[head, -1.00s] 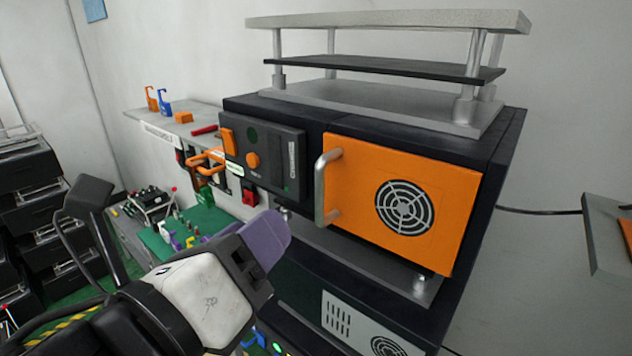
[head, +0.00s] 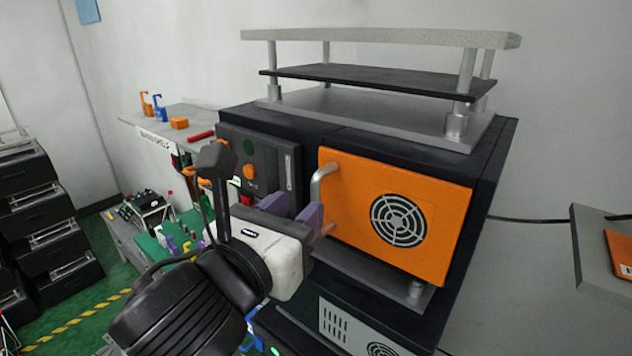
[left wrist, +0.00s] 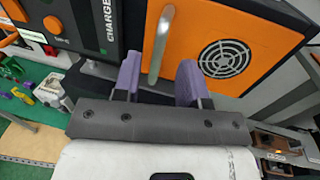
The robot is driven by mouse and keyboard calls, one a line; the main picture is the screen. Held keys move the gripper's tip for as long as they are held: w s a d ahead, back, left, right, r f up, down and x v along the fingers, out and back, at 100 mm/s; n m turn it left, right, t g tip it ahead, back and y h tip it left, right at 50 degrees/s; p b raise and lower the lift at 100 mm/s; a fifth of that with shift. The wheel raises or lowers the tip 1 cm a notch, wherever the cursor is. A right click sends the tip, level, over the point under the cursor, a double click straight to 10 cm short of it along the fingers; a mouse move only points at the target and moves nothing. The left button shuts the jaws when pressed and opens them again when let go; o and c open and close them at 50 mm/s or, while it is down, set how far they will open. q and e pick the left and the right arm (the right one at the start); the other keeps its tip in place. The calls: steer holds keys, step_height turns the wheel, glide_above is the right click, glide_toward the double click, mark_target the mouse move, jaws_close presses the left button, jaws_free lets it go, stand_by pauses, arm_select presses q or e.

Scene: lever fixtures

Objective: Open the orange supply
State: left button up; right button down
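The orange supply door (head: 350,200) is a flat orange panel with a round fan grille, set in a dark cabinet. It looks shut. Its grey vertical bar handle (head: 317,185) is on the left edge; the lower part is hidden behind my gripper in the head view. My left gripper (head: 294,210) has purple fingers and is open just in front of the handle. In the left wrist view, the handle (left wrist: 160,45) stands between the two spread fingers, its lower end near them; I cannot tell if they touch it. My right gripper is not in view.
A dark control panel with an orange knob (head: 249,172) sits left of the door. A metal shelf rack (head: 380,38) stands on the cabinet top. Open floor and black drawers (head: 40,220) are farther left.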

mark_target(314, 194)
arm_select(q)
steer(key=shift+p+x, duration=0.7)
steer(key=shift+x, duration=2.2)
steer(key=shift+c, duration=0.5)
jaws_close()
